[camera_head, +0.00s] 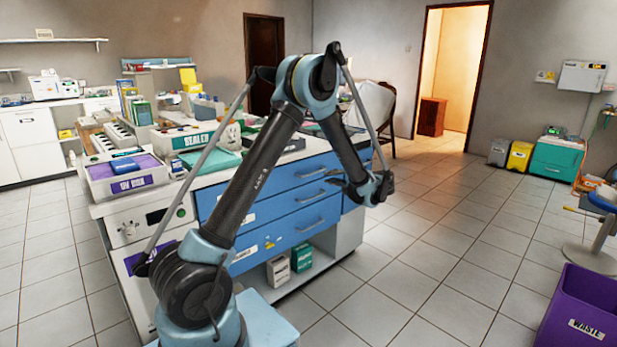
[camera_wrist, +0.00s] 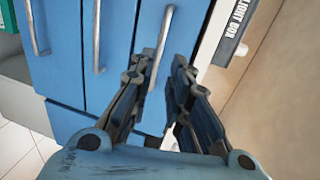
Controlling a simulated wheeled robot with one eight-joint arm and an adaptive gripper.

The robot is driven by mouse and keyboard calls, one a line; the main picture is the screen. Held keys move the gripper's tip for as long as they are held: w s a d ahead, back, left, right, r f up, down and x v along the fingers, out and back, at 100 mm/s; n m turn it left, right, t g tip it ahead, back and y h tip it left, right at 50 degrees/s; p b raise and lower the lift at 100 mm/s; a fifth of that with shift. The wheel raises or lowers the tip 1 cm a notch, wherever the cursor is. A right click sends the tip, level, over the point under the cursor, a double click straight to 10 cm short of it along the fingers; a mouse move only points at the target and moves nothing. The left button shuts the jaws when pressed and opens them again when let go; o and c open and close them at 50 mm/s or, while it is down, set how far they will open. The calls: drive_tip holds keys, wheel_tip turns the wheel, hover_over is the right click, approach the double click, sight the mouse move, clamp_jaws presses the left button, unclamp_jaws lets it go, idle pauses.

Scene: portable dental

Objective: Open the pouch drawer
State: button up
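Blue drawers (camera_head: 270,190) with silver bar handles form the front of the counter; I cannot read which one is the pouch drawer. My gripper (camera_head: 345,185) is in front of the drawers' right part in the head view. In the wrist view, the drawer fronts (camera_wrist: 123,35) appear turned on their side. My gripper (camera_wrist: 161,70) is open there, with a gap between its two fingers. The rightmost handle (camera_wrist: 166,28) runs down toward the gap, near the left fingertip; I cannot tell whether they touch. The drawers look shut.
An open shelf with small boxes (camera_head: 278,268) lies below the drawers. A teal tray (camera_head: 212,162) and other supplies crowd the countertop. A "LIGHT BOX" label (camera_wrist: 237,18) shows beside the drawers in the wrist view. A purple waste bin (camera_head: 580,310) stands right; tiled floor between is free.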

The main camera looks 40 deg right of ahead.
sight(311, 174)
drive_tip(key=x, duration=1.3)
drive_tip(key=shift+w, duration=0.3)
clamp_jaws()
